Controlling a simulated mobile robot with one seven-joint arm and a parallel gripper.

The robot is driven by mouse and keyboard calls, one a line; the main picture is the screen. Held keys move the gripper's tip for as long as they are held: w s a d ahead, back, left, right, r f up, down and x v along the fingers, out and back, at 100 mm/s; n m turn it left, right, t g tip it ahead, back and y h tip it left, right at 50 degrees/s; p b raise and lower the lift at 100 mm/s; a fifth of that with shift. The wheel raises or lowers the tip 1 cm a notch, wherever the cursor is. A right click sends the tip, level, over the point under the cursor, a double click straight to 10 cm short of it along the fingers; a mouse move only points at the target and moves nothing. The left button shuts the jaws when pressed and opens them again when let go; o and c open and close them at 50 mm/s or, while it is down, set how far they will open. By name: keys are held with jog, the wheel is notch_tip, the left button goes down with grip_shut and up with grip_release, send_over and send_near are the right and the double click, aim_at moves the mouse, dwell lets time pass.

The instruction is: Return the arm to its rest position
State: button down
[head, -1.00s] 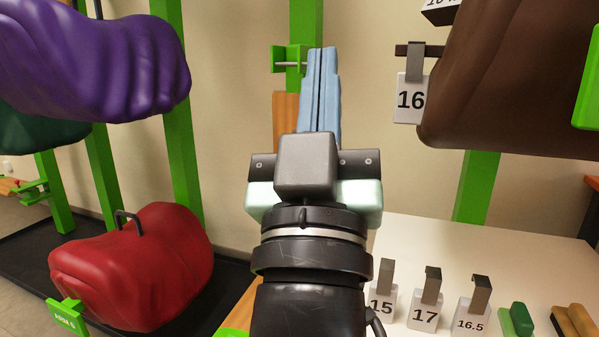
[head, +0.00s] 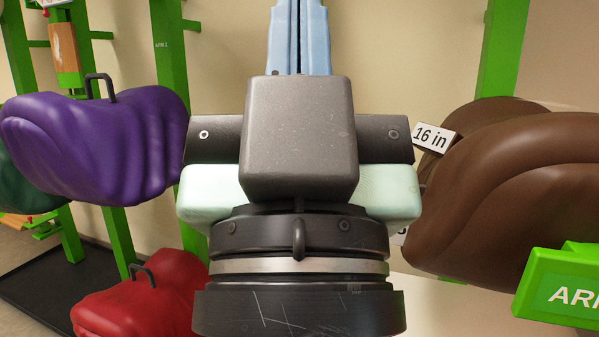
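My gripper (head: 298,35) is in the middle of the head view, close to the camera, pointing up and away. Its two light-blue fingers lie side by side with only a thin dark line between them, and nothing shows held in them. The fingertips are cut off by the top edge of the picture. My wrist fills the lower middle and hides what lies behind it.
Left are a purple saddle (head: 95,150), a red saddle (head: 145,300) and green posts (head: 170,90). Right is a brown saddle (head: 520,195) with a "16 in" tag (head: 436,138), and a green arm sign (head: 560,285) in front. Plain wall (head: 430,60) shows beyond the gripper.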

notch_tip(320, 180, up, 15)
jog(key=p, duration=1.3)
jog(key=shift+r, duration=0.2)
